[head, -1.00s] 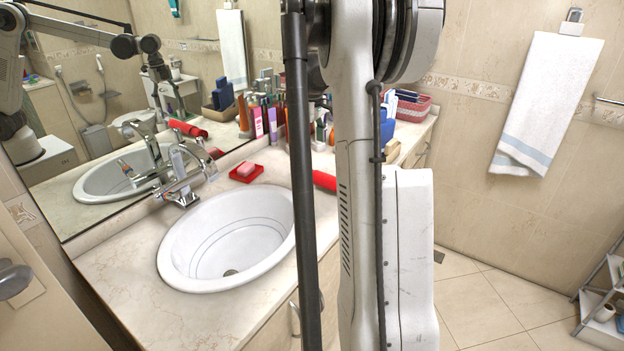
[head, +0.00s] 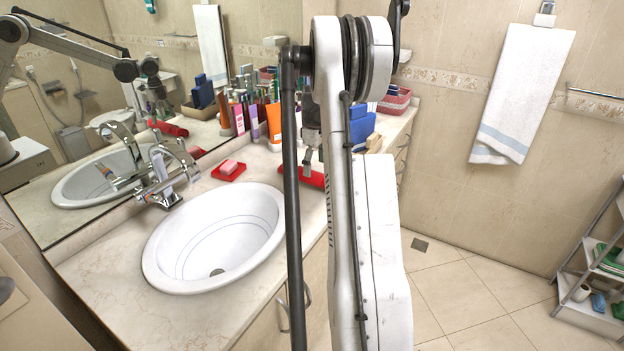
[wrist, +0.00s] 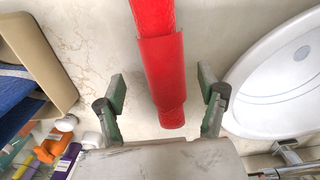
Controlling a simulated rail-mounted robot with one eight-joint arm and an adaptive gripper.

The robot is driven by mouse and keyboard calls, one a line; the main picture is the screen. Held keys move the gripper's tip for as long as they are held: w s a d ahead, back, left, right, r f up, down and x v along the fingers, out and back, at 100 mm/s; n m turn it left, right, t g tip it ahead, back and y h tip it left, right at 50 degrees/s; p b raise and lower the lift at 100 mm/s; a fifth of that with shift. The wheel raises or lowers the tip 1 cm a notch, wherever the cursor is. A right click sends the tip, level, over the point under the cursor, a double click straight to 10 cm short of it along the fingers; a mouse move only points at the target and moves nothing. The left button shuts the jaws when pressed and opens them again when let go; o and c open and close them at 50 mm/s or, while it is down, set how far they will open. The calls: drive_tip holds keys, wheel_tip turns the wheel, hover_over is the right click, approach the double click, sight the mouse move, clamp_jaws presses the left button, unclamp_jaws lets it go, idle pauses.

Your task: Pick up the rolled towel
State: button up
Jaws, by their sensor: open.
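The rolled towel looks like a smooth red roll with a stepped end. It lies on the marble counter right of the basin in the head view (head: 314,179), partly hidden by my arm. In the wrist view the red roll (wrist: 160,62) runs from the top edge down to the middle. My gripper (wrist: 163,95) is open, with one green-grey finger on each side of the roll's near end and a gap on both sides. In the head view my gripper (head: 309,168) is just above the roll, partly behind my arm. Its height above the counter is hard to tell.
The white basin (head: 165,258) and chrome faucet (head: 165,185) lie left of the roll. A red soap dish (head: 229,176) sits by the mirror. Several bottles (head: 272,122) and a tan box with blue cloth (wrist: 52,65) stand nearby. Bare counter surrounds the roll.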

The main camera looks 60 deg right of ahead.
sight(312, 176)
drive_tip(key=f, duration=0.3)
drive_tip(key=f+p, duration=0.1)
drive_tip(key=shift+w+a+f, duration=0.25)
drive_tip(key=shift+w, duration=0.15)
drive_tip(key=shift+f, duration=0.45)
drive_tip(key=c, duration=1.4)
drive_tip(key=shift+r, duration=0.1)
